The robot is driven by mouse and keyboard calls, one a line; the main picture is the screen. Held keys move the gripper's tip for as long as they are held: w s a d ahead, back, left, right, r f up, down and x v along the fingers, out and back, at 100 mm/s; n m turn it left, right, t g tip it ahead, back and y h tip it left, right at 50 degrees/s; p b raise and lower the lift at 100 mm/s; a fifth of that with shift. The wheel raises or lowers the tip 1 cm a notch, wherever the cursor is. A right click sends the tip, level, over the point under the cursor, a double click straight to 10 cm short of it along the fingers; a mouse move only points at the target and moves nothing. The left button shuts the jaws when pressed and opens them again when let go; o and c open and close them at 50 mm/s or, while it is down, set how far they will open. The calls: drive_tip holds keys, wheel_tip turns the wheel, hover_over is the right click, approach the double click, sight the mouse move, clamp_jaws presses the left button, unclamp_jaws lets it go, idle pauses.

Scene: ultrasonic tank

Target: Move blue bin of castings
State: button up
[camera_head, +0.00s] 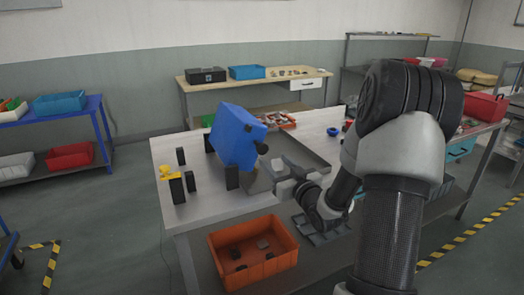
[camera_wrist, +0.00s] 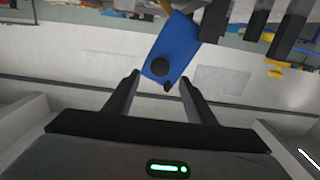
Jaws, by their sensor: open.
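No blue bin that clearly holds castings shows on the near bench. A blue bin (camera_head: 247,72) stands on the rear table and another blue bin (camera_head: 60,103) on the left shelf; their contents are unclear. A tilted blue box-like body (camera_head: 235,137) with black knobs rises above the near bench; it also shows in the wrist view (camera_wrist: 172,45). My gripper (camera_head: 276,174) is open and empty, just right of and below this blue body. In the wrist view my gripper (camera_wrist: 160,78) has its fingers apart, with the blue body beyond the tips; contact cannot be told.
An orange bin (camera_head: 258,272) with a few dark pieces stands at the near bench's front. Black posts and a yellow-topped fixture (camera_head: 168,174) stand at the left. A red toolbox (camera_head: 485,109) stands on the right bench.

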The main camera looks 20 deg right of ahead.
sight(263, 150)
drive_tip(key=w, duration=1)
drive_tip(key=shift+a, duration=0.2)
clamp_jaws()
